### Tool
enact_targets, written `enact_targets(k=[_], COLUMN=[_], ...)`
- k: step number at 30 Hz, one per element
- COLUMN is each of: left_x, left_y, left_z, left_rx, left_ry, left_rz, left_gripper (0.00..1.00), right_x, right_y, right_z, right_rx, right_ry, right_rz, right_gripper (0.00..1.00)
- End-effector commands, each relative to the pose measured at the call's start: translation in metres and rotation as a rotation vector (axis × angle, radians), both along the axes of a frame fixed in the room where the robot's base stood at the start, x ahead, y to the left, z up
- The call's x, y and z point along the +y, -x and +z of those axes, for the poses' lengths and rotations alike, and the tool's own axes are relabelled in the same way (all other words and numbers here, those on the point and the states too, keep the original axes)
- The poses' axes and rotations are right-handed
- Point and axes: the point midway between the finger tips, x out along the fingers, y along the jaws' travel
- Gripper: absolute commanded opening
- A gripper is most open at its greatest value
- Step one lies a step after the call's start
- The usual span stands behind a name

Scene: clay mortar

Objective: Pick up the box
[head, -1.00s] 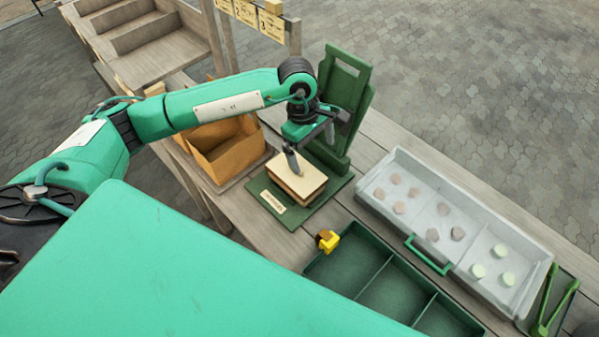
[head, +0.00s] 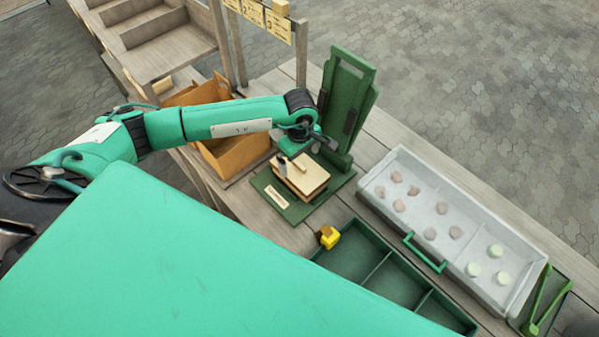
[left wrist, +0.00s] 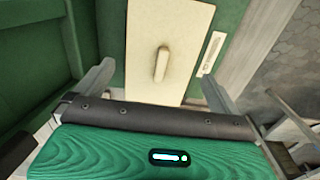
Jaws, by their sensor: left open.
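The box (head: 303,184) is a pale cream wooden box lying flat on a green base plate (head: 297,212) with a small label. It also shows in the left wrist view (left wrist: 142,45), with a raised light handle on its lid between my fingers. My left gripper (head: 296,164) is open above the box's far left part, and its fingers (left wrist: 155,85) stand apart on either side in the left wrist view. Whether a finger touches the box I cannot tell. My right gripper is not seen.
A green upright frame (head: 345,95) stands right behind the box. An open brown carton (head: 233,152) is at left.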

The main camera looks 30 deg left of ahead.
Motion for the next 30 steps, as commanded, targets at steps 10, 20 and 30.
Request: enact_targets(k=[10,20,30], left_x=[0.001,0.001,0.001], left_y=[0.001,0.0,0.0], left_z=[-0.035,-0.035,-0.034], left_rx=[0.001,0.0,0.0], left_ry=[0.0,0.0,0.0], left_rz=[0.001,0.001,0.001], left_gripper=[1.0,0.72,0.5], right_x=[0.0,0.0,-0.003], right_y=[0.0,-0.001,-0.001], right_z=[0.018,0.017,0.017], right_rx=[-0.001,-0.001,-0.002], right_ry=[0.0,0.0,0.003], right_rz=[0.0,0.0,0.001], right_gripper=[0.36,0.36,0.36])
